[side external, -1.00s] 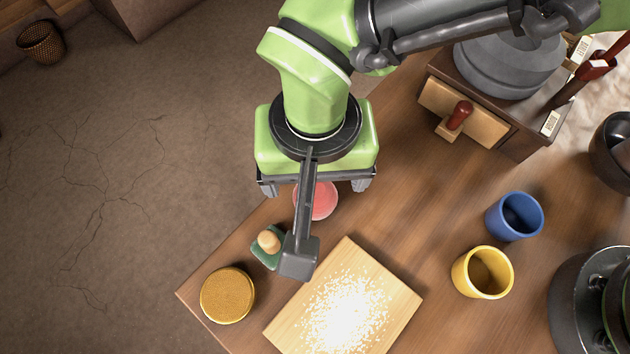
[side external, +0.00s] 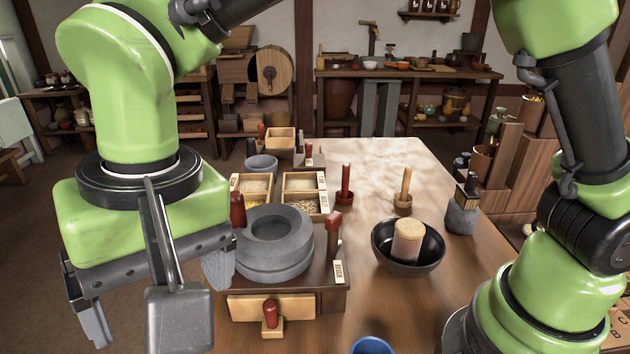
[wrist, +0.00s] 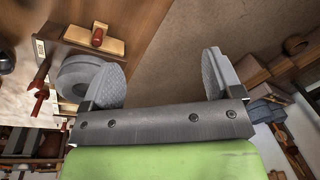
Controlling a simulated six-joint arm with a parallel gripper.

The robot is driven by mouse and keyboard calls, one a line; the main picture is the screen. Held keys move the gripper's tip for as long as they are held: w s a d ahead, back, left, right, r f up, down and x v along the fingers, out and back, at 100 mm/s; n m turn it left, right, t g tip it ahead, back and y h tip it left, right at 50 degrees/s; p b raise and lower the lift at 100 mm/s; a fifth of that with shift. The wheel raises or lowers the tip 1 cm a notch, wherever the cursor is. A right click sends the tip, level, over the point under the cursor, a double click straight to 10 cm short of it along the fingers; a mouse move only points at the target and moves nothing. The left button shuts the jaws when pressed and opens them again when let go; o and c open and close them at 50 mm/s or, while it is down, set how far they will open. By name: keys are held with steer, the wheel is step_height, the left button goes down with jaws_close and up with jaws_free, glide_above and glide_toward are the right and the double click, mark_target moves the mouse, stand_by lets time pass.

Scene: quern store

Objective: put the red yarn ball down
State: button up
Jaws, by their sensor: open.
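The red yarn ball shows in neither current view. My gripper (side external: 158,305) is at the left of the side view, beside the grey quern stone and over the dark floor. In the wrist view my gripper (wrist: 165,68) has its two padded fingers wide apart. Nothing is held between them, only bare floor shows there.
A black bowl (side external: 408,262) holding a wooden cylinder stands on the table at right. A blue cup (side external: 372,346) shows at the bottom edge. The table's middle is clear.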

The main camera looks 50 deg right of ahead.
steer(key=s+d+r+m+t+y, duration=0.1)
steer(key=d+r+t, duration=0.1)
steer(key=d+r, duration=0.45)
steer(key=s+d+r+m+t, duration=0.1)
steer(key=d+r, duration=0.2)
steer(key=d, duration=0.7)
steer(key=s+d+m+t, duration=0.1)
steer(key=s+d+t, duration=0.2)
steer(key=s+d, duration=0.5)
steer(key=shift+s+d+f+h, duration=0.15)
steer(key=shift+d+f+h, duration=0.2)
steer(key=shift+d, duration=0.2)
